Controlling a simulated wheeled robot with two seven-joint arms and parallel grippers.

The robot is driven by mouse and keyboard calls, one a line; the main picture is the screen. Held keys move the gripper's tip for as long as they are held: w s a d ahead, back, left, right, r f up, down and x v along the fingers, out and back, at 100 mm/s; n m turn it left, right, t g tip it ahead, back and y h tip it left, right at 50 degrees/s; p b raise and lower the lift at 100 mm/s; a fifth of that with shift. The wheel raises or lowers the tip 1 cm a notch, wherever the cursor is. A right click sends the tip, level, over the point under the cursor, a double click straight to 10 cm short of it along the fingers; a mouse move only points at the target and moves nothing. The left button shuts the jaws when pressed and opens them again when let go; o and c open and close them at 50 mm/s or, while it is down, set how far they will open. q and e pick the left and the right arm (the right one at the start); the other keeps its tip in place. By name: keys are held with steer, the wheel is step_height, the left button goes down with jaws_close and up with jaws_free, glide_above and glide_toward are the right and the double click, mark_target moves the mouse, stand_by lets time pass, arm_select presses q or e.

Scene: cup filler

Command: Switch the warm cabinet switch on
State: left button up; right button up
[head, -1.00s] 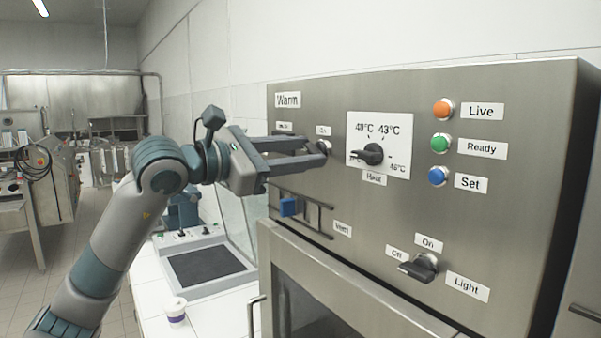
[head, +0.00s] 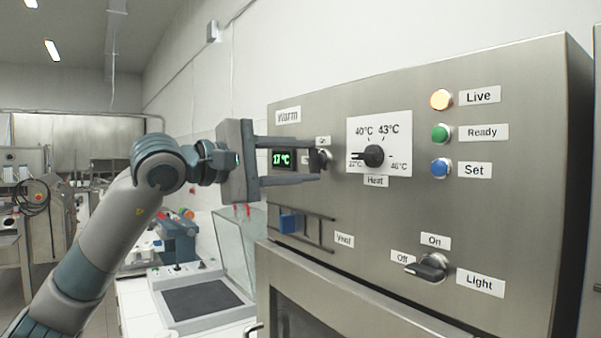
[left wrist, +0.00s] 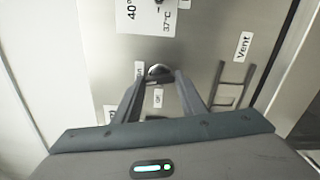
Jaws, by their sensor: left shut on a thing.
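The warm cabinet (head: 490,130) is a steel box with a "Warm" label. Its on/off switch is a small dark knob (head: 325,160) left of the heat dial, partly hidden by my fingers. My left gripper (head: 318,160) is shut on this knob, one finger above and one below in the head view. A lit green display (head: 284,159) reads 17 °C, seen between the fingers. My right gripper is not in view.
The heat dial (head: 374,156) is just right of my fingertips. The light switch (head: 429,267) is lower right. A bench device (head: 200,300) stands at lower left.

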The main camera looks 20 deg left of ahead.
arm_select(q)
steer(key=shift+f+m, duration=0.1)
steer(key=shift+m, duration=0.6)
steer(key=shift+m+b, duration=0.45)
steer(key=shift+m, duration=0.25)
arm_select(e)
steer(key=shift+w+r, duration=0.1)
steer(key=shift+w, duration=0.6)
arm_select(q)
steer(key=o, duration=1.1)
steer(key=shift+c, duration=0.2)
steer(key=shift+s+a, duration=0.1)
steer(key=shift+s, duration=0.05)
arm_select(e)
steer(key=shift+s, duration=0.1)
arm_select(q)
steer(key=shift+s+a+b, duration=0.3)
steer(key=shift+s+a, duration=0.1)
steer(key=shift+s, duration=0.1)
steer(key=b+v, duration=0.4)
steer(key=v, duration=1.1)
steer(key=shift+s+a, duration=0.25)
steer(key=shift+s, duration=0.05)
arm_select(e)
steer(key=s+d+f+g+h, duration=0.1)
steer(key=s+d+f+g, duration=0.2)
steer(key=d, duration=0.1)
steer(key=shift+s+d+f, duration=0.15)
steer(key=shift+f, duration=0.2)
